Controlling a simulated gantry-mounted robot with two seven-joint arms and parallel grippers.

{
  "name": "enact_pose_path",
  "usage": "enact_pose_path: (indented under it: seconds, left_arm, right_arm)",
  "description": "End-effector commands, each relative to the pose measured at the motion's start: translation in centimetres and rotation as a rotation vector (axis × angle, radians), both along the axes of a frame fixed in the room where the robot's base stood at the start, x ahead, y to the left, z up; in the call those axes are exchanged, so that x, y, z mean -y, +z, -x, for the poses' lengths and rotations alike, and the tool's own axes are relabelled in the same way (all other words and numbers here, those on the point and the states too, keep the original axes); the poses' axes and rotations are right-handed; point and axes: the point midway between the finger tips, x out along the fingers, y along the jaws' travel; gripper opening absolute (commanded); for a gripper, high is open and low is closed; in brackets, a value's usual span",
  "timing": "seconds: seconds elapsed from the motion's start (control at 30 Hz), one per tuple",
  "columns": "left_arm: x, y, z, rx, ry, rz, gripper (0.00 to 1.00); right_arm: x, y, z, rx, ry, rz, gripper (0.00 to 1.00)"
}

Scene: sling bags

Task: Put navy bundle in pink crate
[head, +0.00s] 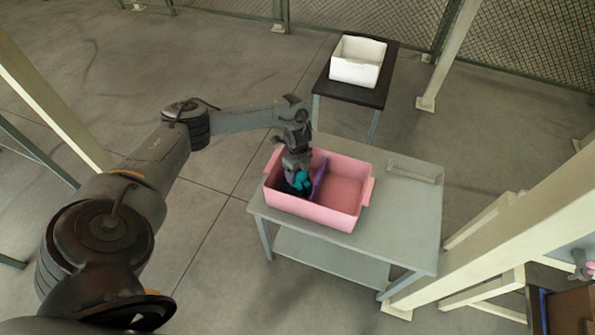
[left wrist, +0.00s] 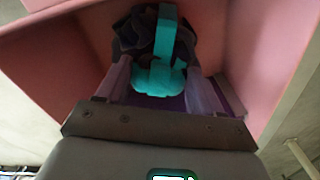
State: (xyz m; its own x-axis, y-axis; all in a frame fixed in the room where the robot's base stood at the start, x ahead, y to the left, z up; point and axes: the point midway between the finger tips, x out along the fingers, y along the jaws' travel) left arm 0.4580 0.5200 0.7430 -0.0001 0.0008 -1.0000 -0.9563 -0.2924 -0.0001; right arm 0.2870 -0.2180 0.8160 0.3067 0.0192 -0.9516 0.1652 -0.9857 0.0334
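The pink crate (head: 345,217) stands on a grey table, and its walls also show in the left wrist view (left wrist: 55,65). The navy bundle (left wrist: 138,35) is dark and crumpled with a bright teal band and lump (left wrist: 166,60). It is inside the crate's left part, mostly hidden by my gripper in the head view. My left gripper (head: 298,178) points down into the crate. Its fingers (left wrist: 160,90) stand apart on either side of the teal lump; whether they press on it I cannot tell.
A purple piece (head: 319,177) stands in the crate beside the bundle. The crate's right part is empty. A white bin (head: 357,62) stands on a dark-topped table behind. The grey table (head: 408,222) has free room right of the crate. A pale post rises at the right.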

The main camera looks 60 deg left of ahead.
Motion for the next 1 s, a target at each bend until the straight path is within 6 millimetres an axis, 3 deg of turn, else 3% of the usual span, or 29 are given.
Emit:
enact_pose_path:
  seconds: [0.03,0.17,0.57,1.0]
  left_arm:
    - [0.0,0.0,0.0,0.000,0.000,0.000,0.75]
    - [0.0,0.0,0.0,-0.001,0.000,0.000,0.91]
    - [0.0,0.7,0.0,0.001,0.000,0.000,0.91]
    - [0.0,8.0,0.0,0.002,-0.001,-0.001,0.91]
  right_arm:
    - [0.1,0.0,0.0,0.000,0.001,0.002,0.00]
    - [0.1,0.0,0.0,0.000,0.004,0.005,0.00]
    - [0.1,0.2,0.0,0.000,0.003,0.004,0.00]
    - [-0.1,2.3,0.0,-0.001,-0.003,-0.004,0.00]
